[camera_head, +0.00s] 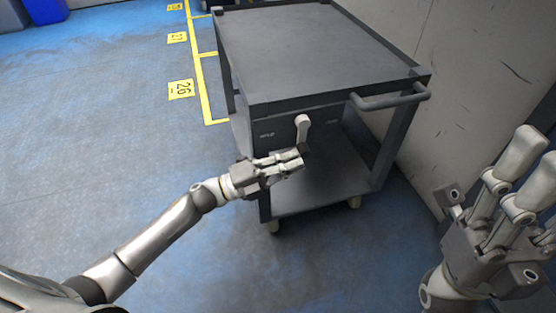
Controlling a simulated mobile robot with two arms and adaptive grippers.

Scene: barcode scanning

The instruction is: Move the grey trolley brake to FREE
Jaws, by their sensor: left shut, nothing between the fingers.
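The grey trolley (310,50) stands in the middle of the head view, with a dark panel below its top. A pale brake lever (302,129) points up on the panel, tilted only slightly. Small white markings lie to its left and right, too small to read. My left gripper (301,160) is shut and empty, just below the lever at the lever's lower end. I cannot tell whether it touches the lever. My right gripper (528,172) is at the right edge, apart from the trolley, with its fingers spaced apart.
The trolley's handle (390,101) sticks out at its right front, and its lower shelf (315,188) is bare. A pale wall (455,90) stands close on the right. The blue floor (100,130) on the left is clear, with yellow markings (205,90). A blue bin (45,10) is far left.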

